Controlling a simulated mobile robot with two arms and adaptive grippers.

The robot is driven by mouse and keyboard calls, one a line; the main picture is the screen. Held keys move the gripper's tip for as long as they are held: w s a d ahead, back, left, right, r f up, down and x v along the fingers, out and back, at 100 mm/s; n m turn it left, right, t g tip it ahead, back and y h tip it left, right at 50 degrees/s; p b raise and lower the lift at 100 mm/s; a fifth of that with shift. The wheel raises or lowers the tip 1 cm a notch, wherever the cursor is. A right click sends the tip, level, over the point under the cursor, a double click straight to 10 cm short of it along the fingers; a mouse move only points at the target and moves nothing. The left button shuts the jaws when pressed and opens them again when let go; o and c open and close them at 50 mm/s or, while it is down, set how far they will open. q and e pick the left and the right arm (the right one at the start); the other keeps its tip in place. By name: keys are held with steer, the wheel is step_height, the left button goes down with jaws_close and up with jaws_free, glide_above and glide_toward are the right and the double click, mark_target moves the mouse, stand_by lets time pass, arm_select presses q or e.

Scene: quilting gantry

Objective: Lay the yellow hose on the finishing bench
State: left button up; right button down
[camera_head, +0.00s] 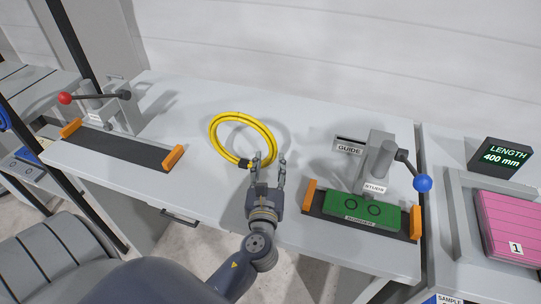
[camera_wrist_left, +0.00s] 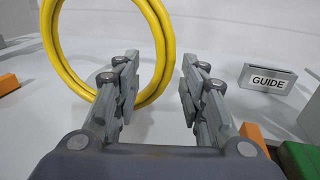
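The yellow hose (camera_head: 217,139) is a coiled ring with a dark coupling, at the middle of the light grey bench (camera_head: 300,112). My right gripper is not in view. No label names the finishing bench.
A stud press (camera_head: 375,160) with a blue-knobbed lever and green block (camera_head: 362,212) stands right of my gripper, beside a GUIDE sign (camera_head: 349,146). A red-knobbed clamp (camera_head: 103,108) stands left. A length display (camera_head: 502,156) and pink stack (camera_head: 508,225) are far right.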

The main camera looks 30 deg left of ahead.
arm_select(q)
steer(key=b+v, duration=0.1)
steer(key=v, duration=0.4)
steer(key=shift+f, duration=0.1)
steer(key=shift+s+d, duration=0.35)
steer(key=shift+s, duration=0.2)
